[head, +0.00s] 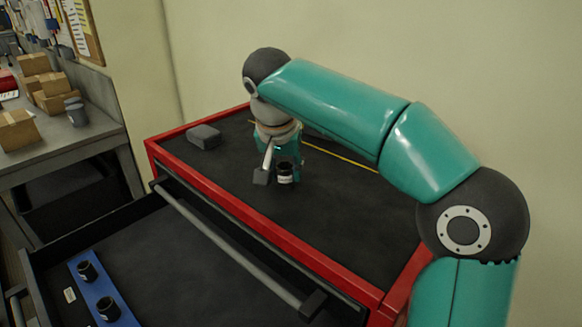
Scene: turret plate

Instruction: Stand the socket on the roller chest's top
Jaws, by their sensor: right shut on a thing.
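A dark cylindrical socket (285,172) with a pale label is upright at the roller chest's top. My right gripper (273,174) reaches down over the chest and is shut on the socket. One grey fingertip shows to the socket's left; the gripper's body partly hides the rest. I cannot tell whether the socket's base touches the surface. The roller chest (349,275) has a red rim and a dark top mat. My left gripper is not in view.
The chest's drawer (165,240) is open, holding a blue rail (95,284) with two dark sockets. A dark grey block (204,136) lies on the top's far left. A yellow strip (345,160) runs behind the gripper. The top's front right is clear. A bench with boxes stands left.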

